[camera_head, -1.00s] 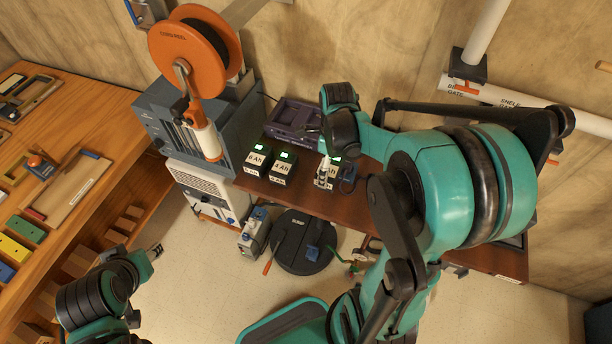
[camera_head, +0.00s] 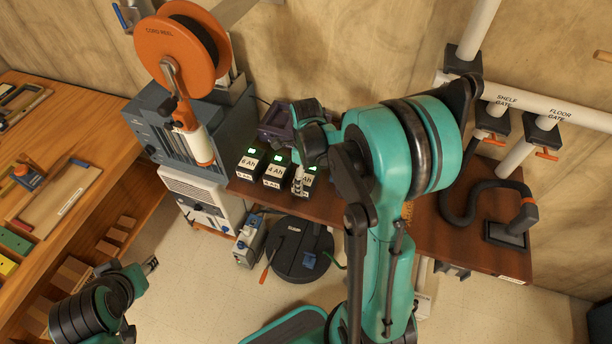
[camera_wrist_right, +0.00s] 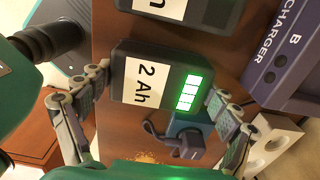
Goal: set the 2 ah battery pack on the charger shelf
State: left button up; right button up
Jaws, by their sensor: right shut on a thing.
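The 2 Ah battery pack (camera_wrist_right: 148,82), dark with a white label and lit green bars, sits between the fingers of my right gripper (camera_wrist_right: 157,95) in the right wrist view. The gripper is shut on it. In the head view my right gripper (camera_head: 299,182) partly covers the same pack (camera_head: 313,177), beside the 4 Ah pack (camera_head: 275,176). The purple charger (camera_head: 276,122) stands behind the packs, partly hidden by my arm. Its lettered side (camera_wrist_right: 282,62) shows at the wrist view's upper right. My left gripper (camera_head: 151,264) is at lower left, away from the packs; its jaw state is unclear.
The 6 Ah pack (camera_head: 248,165) stands left of the 4 Ah pack. A blue plug with a dark cable (camera_wrist_right: 188,135) lies close to the held pack. The orange cord reel (camera_head: 178,55) and grey machine (camera_head: 215,125) rise at left. A black hose (camera_head: 455,205) lies at right.

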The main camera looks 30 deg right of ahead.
aim_at(306, 175)
jog(key=shift+f, duration=0.1)
jog(key=o, duration=0.8)
jog(key=shift+f, duration=0.1)
jog(key=shift+o, duration=0.2)
jog(key=shift+r, duration=0.5)
notch_tip(306, 175, up, 11)
jog(key=p, duration=0.4)
jog(key=s+a+r+n+t, duration=0.2)
jog(key=s+a+n, duration=0.3)
jog(key=n, duration=0.9)
jog(key=s+a+r+n+t, duration=0.2)
jog(key=s+a+n+t, duration=0.3)
jog(key=n, duration=0.8)
jog(key=shift+s+a+r+n, duration=0.3)
jog(key=shift+s+r+n, duration=0.1)
jog(key=shift+s, duration=0.1)
